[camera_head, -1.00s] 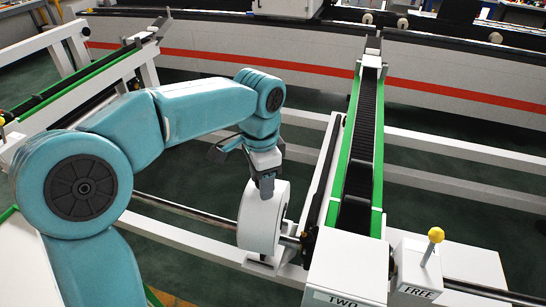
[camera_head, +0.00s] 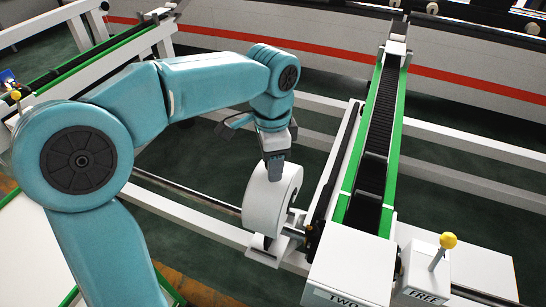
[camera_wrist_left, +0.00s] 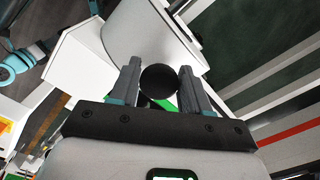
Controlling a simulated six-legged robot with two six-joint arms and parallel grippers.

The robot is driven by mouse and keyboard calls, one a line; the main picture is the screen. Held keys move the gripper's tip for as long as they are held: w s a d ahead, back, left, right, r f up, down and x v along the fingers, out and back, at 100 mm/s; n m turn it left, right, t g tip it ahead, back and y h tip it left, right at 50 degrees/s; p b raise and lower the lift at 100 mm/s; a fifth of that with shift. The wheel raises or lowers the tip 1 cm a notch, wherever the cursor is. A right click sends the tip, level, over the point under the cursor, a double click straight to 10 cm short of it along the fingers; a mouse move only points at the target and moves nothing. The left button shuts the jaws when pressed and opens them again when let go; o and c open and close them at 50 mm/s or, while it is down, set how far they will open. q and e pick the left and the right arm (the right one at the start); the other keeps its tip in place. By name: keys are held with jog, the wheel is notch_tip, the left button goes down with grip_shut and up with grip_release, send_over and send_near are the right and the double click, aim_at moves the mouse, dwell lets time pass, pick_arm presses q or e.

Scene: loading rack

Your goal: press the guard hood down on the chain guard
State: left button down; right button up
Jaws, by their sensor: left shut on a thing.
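The guard hood, a white rounded shell (camera_head: 270,203), sits upright around the dark shaft beside the conveyor. A white bracket (camera_head: 264,247), perhaps the chain guard's lower part, is under it. My left gripper (camera_head: 275,158) points down at the hood's top and is shut on it. In the left wrist view, the two grey fingers (camera_wrist_left: 160,85) flank a round black knob (camera_wrist_left: 158,79), with the white hood (camera_wrist_left: 150,35) beyond. I cannot tell whether the hood is fully seated, as its lower edge and the bracket overlap in view. My right gripper is out of view.
A green-edged conveyor (camera_head: 378,150) runs away just right of the hood. A white box marked TWO (camera_head: 352,262) and a block marked FREE with a yellow-knobbed lever (camera_head: 448,241) stand at front right. White frame rails (camera_head: 460,150) cross behind.

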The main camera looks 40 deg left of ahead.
pick_arm(q)
jog(key=shift+s+d+f+b, duration=0.1)
jog(key=shift+f+b, duration=0.45)
jog(key=shift+f, duration=0.3)
notch_tip(320, 180, down, 2)
jog(key=shift+f+b, duration=0.15)
jog(key=shift+b, duration=0.6)
jog(key=shift+f+b, duration=0.55)
jog(key=shift+f, duration=0.1)
notch_tip(320, 180, down, 7)
jog(key=b, duration=0.5)
jog(key=shift+f, duration=0.2)
